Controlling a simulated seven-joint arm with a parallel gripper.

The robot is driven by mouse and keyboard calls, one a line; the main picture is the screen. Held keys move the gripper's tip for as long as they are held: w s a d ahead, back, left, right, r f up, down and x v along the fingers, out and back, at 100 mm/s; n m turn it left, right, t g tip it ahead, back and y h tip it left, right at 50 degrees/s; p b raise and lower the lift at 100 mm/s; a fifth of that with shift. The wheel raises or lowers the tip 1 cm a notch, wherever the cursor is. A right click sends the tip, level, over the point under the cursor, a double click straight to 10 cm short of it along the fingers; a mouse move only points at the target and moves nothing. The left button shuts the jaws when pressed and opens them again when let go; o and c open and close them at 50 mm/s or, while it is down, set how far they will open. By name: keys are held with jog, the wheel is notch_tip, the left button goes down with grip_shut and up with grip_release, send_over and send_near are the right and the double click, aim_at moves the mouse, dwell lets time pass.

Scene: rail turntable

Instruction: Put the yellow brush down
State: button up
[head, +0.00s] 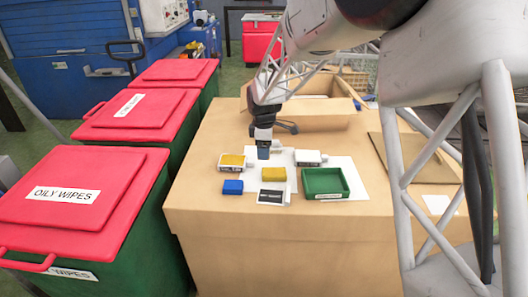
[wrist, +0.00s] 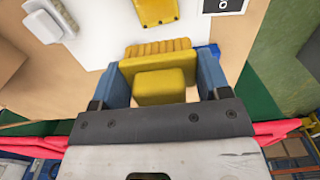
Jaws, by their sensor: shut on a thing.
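My gripper (head: 263,154) is above the table, just behind the small group of objects in the head view. In the wrist view, its two blue fingers (wrist: 165,82) are shut on a yellow block-shaped part (wrist: 160,87), which I take for the yellow brush. A wider, ridged yellow piece (wrist: 158,50) lies just beyond it; I cannot tell whether it belongs to the brush. In the head view the held brush is hidden by the fingers.
An open cardboard box (head: 310,122) stands behind. Red-lidded bins (head: 85,190) line the left.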

dwell(0.6)
jog(key=w+a+f, duration=0.2)
jog(key=f, duration=0.1)
jog(key=a+f, duration=0.2)
jog(key=shift+w+f, duration=0.15)
jog(key=shift+w, duration=0.25)
jog(key=shift+w, duration=0.1)
send_over(245, 148)
jog(key=shift+w+f, duration=0.15)
jog(key=shift+f, duration=0.6)
dwell(0.3)
jog(key=shift+f, duration=1.75)
jog(key=shift+f, duration=0.15)
